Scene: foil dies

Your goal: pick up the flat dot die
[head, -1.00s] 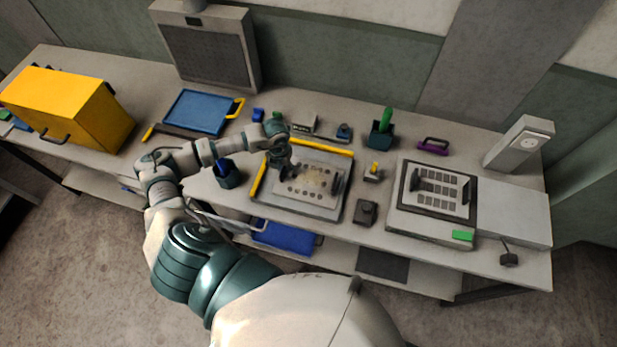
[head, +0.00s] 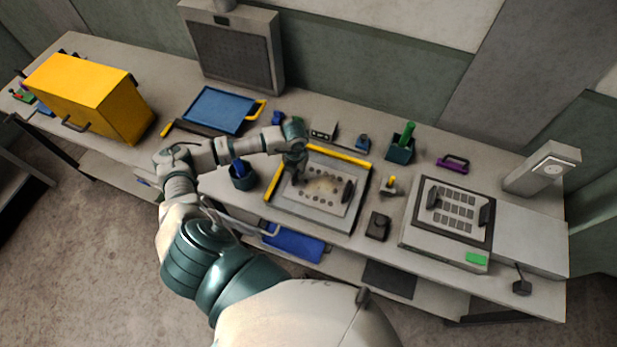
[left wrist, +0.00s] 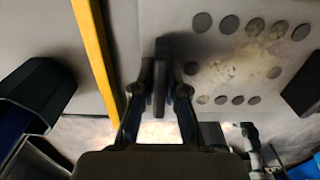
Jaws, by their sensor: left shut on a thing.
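The flat dot die (head: 325,206) is a pale plate with rows of dark round dots and an upright black grip at each side. It lies in a grey tray with yellow edge strips (head: 341,157). My left gripper (head: 297,175) is over the die's left side. In the left wrist view, the fingers of my left gripper (left wrist: 160,92) are shut on the die's black left grip (left wrist: 161,60). The dotted plate (left wrist: 222,62) spreads to the right of them. I cannot tell whether the die is lifted. My right gripper is not in view.
A yellow strip (left wrist: 94,50) and a dark cup (left wrist: 40,90) are left of the fingers. A die with square marks (head: 455,210) sits on a unit at the right. A blue tray (head: 222,109), yellow box (head: 90,92) and small tools stand around on the bench.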

